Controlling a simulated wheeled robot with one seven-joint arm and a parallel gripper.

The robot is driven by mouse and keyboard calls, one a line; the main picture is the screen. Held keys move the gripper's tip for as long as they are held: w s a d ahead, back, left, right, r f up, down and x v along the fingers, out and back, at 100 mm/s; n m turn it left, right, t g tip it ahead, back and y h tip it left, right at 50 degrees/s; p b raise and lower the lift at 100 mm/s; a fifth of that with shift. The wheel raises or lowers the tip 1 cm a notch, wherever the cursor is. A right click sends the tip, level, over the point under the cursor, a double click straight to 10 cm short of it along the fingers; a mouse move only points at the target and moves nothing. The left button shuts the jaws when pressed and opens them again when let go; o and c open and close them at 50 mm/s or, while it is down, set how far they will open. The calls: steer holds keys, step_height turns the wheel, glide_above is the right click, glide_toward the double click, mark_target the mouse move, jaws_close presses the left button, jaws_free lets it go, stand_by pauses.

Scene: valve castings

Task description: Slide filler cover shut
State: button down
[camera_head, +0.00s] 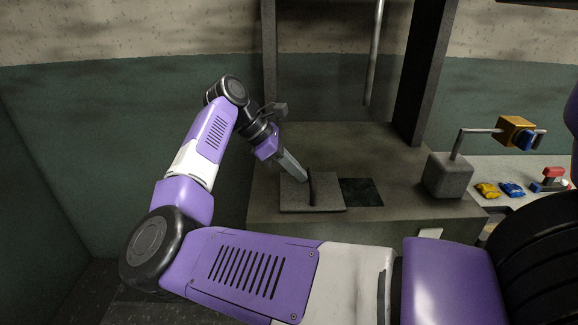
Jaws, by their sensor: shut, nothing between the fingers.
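The filler cover is a flat grey plate (328,203) with a dark upright handle bar, lying on top of the grey machine body. To its right a dark square opening (361,192) shows uncovered. My gripper (304,179) is shut and empty, with its tips at the left side of the handle bar. I cannot tell whether the tips touch the bar. Part of the plate is hidden behind the gripper.
A grey block (449,175) with a bent rod and an orange-yellow piece (515,130) stands to the right. Yellow (487,190) and blue (511,189) items lie on a side table.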

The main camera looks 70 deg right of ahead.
steer(key=s+d+b, duration=0.1)
steer(key=s+b, duration=0.1)
steer(key=s, duration=0.2)
steer(key=s+d+b, duration=0.2)
steer(key=s, duration=0.1)
steer(key=s+d+b, duration=0.1)
steer(key=s, duration=0.3)
steer(key=shift+s+d+f+b, duration=0.2)
steer(key=shift+s+d+b, duration=0.15)
steer(key=shift+d+b, duration=0.05)
steer(key=shift+s+r, duration=0.1)
steer(key=shift+s, duration=0.15)
